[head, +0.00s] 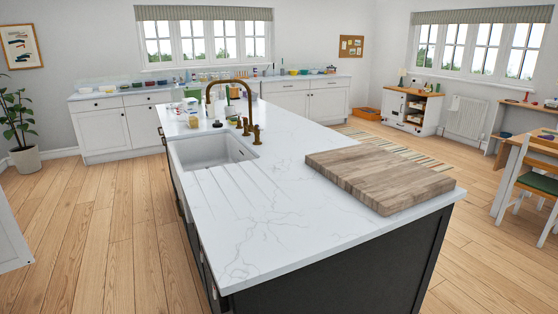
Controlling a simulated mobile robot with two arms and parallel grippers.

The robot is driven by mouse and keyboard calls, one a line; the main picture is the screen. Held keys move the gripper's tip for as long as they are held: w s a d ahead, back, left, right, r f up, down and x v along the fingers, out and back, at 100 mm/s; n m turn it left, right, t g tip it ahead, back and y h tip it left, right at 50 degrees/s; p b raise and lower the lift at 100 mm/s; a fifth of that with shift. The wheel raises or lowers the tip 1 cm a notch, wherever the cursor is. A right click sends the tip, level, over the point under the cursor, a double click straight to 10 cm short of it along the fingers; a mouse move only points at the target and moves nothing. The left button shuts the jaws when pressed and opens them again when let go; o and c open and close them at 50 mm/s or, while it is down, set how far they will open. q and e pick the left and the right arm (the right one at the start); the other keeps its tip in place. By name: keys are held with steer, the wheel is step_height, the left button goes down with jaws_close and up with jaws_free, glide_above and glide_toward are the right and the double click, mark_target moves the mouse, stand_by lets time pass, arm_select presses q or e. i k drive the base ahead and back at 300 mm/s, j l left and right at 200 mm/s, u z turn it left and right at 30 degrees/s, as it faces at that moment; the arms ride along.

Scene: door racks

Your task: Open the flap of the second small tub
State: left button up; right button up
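Several small coloured containers stand far off on the back counter (115,95) along the far wall. Among them are a pale, clear-looking container (85,90) and a yellowish one (107,89) at its left end. They are too small in view to tell which is the second small tub, or whether any flap is open or shut. Neither of my grippers is in view.
A kitchen island (260,225) with a white marbled top fills the middle. It has a sink (210,150), a brass tap (240,95) and a thick wooden board (380,175). The wooden floor (90,220) left of it is clear. A chair (540,180) stands at right.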

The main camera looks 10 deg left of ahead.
mark_target(191, 110)
steer(key=i+j, duration=0.15)
steer(key=j, duration=0.25)
steer(key=i+j+z, duration=0.1)
steer(key=j, duration=0.3)
steer(key=i+j, duration=0.25)
steer(key=j, duration=0.2)
steer(key=i+j+z, duration=0.1)
steer(key=j, duration=0.3)
steer(key=i+j, duration=0.2)
steer(key=j, duration=0.25)
steer(key=i+j+z, duration=0.1)
steer(key=j, duration=0.35)
steer(key=i+j, duration=0.15)
steer(key=j, duration=0.3)
steer(key=i+j+z, duration=0.1)
steer(key=j, duration=0.35)
